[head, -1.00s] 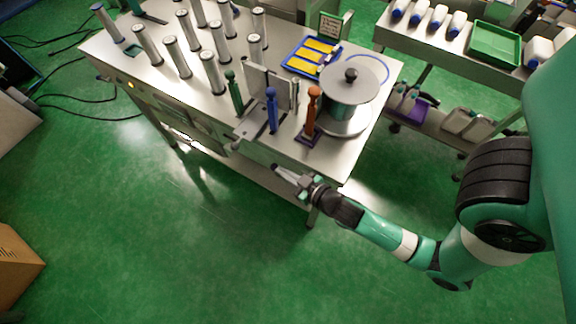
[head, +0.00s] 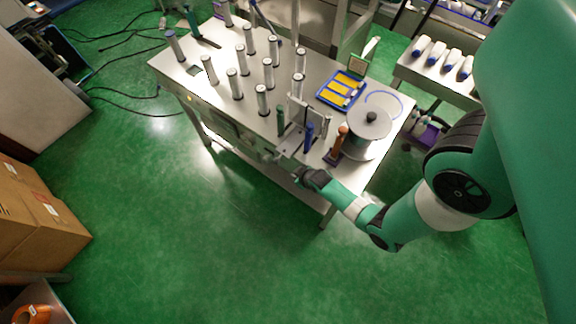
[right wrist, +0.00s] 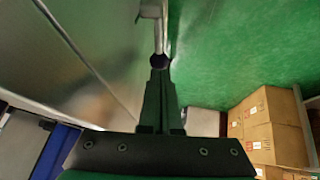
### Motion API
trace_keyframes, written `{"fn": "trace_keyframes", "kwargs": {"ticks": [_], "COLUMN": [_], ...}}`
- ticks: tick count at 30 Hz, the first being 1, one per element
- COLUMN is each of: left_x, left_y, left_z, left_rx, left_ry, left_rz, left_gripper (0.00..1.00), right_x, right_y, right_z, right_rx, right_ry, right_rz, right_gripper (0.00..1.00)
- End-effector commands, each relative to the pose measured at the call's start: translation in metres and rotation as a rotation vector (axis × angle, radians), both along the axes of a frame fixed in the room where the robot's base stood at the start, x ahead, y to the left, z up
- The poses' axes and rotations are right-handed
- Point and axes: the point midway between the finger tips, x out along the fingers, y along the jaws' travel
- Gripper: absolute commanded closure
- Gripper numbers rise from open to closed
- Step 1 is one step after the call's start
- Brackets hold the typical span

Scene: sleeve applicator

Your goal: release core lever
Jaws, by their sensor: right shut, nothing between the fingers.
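Three upright handles stand at the front of the sleeve fixture: a green one (head: 281,122), a blue one (head: 308,137) and an orange-brown one (head: 338,143). I cannot tell which is the core lever. The fixture's grey metal plate (head: 291,143) reaches the table's front edge. My right gripper (head: 284,166) is shut and empty, just off that edge, below the handles. In the right wrist view its fingertips (right wrist: 160,62) are together, with a pale metal part (right wrist: 152,12) just beyond them. I cannot tell whether they touch. My left gripper is out of view.
The steel table (head: 215,93) bears several white sleeve rolls (head: 237,84), a grey spool (head: 369,125) and a blue tray with yellow pieces (head: 341,89). A side trolley (head: 425,77) stands at right. Cardboard boxes (head: 38,212) are at left. The green floor in front is clear.

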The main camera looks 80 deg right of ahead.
Motion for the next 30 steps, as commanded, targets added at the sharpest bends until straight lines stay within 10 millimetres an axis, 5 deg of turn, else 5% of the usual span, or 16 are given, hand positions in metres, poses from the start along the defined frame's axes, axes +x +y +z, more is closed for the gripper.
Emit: {"fn": "trace_keyframes", "kwargs": {"ticks": [30], "left_x": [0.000], "left_y": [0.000], "left_z": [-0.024], "left_rx": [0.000], "left_ry": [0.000], "left_rz": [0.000], "left_gripper": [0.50], "right_x": [0.021], "right_y": [-0.016], "right_z": [-0.028], "right_rx": [-0.002], "right_ry": [-0.002], "right_rz": [-0.008], "right_gripper": [1.00]}}
